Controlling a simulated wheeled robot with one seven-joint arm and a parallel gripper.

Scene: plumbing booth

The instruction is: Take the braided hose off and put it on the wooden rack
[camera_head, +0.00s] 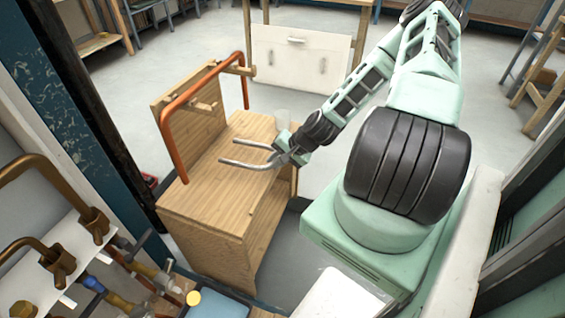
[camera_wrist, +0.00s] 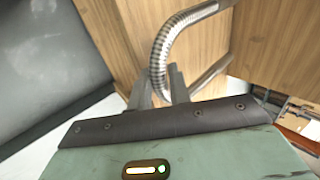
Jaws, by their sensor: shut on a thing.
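The braided hose (camera_head: 248,144) is a silver U-shaped piece, its two ends pointing left over the wooden rack's top. My gripper (camera_head: 283,156) is shut on the bend of the hose at the rack's right edge. In the wrist view the ribbed hose (camera_wrist: 176,32) passes between the two fingers of my gripper (camera_wrist: 161,86). The wooden rack (camera_head: 212,190) is a box with a flat top and an upright back panel with pegs. Whether the hose touches the top I cannot tell.
A copper-coloured U pipe (camera_head: 167,140) hangs on the rack's pegs, left of the hose. A clear cup-like object (camera_head: 282,115) stands near the rack's far right corner. Brown pipes (camera_head: 45,165) and fittings are at lower left. A white cabinet (camera_head: 300,58) stands behind.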

